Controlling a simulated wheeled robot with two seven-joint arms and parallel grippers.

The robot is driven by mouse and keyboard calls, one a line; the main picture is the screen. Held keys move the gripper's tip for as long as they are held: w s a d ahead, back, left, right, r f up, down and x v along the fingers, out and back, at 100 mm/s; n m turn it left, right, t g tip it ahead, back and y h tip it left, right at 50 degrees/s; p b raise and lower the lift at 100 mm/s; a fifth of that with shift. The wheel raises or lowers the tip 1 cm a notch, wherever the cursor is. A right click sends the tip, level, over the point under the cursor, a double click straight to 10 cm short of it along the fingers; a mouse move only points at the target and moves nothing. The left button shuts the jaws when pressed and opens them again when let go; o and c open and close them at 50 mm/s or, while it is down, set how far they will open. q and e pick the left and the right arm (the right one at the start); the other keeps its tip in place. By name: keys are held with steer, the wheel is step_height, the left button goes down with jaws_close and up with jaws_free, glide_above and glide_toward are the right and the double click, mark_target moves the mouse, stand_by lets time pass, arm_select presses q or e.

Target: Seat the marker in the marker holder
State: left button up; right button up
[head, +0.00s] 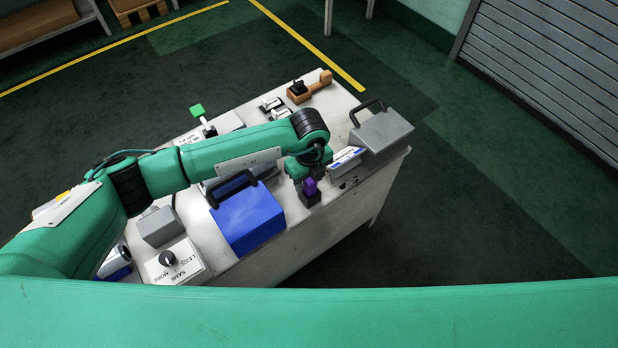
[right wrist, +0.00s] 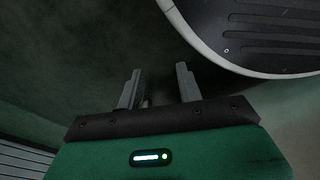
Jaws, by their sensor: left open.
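I cannot tell whether the piece is fully down in the dark block. My right gripper (right wrist: 158,72) is open and empty in the right wrist view, away from the table over dark floor.
The white table (head: 315,235) is crowded. A blue case with a black handle (head: 248,218) stands left of my left gripper, and a grey case (head: 382,132) stands to its right. A dial box (head: 180,265) is at the near left. An orange-brown holder (head: 311,88) is at the far end.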

arm_select(q)
step_height(320, 180, up, 4)
steer(key=shift+w+f, duration=0.1)
steer(key=shift+f, duration=0.05)
step_height(320, 180, up, 8)
steer(key=shift+b, duration=0.45)
arm_select(e)
steer(key=shift+w+a+r, duration=0.2)
steer(key=shift+r, duration=0.2)
steer(key=shift+w+a+r, duration=0.15)
steer(key=shift+r, duration=0.25)
steer(key=shift+w, duration=0.15)
